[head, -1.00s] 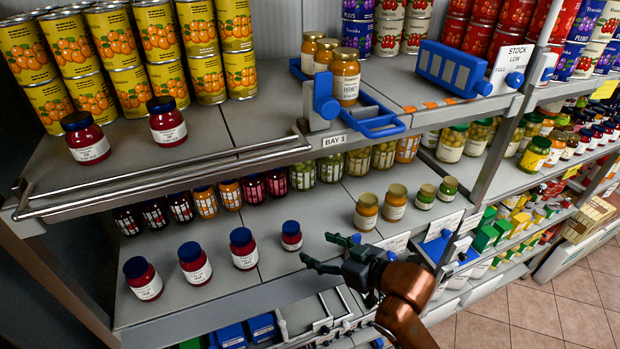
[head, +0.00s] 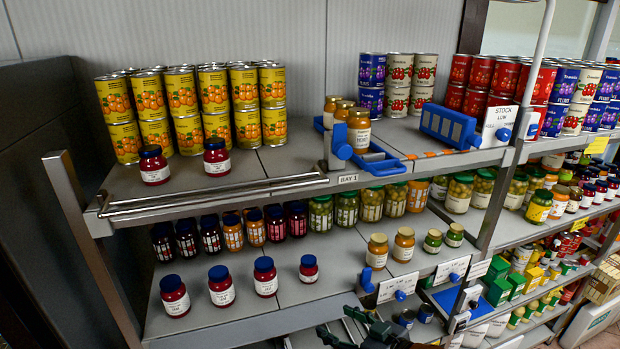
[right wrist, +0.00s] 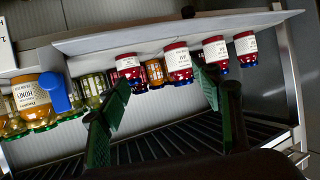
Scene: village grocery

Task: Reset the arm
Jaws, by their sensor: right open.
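My right gripper (head: 365,330) is at the bottom edge of the head view, in front of and below the middle shelf. In the right wrist view its two green fingers (right wrist: 165,105) are spread apart with nothing between them. Red jars with blue lids stand beyond the fingers in that view. Most of my right arm is cut off by the frame in the head view. My left gripper does not show.
The middle shelf (head: 345,262) holds a front row of red jars (head: 221,287) and honey-coloured jars (head: 403,245). The upper shelf (head: 270,165) carries yellow cans (head: 214,95), a blue holder (head: 448,127) and a front rail (head: 210,193). Blue clips (head: 367,280) stick out at the shelf front.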

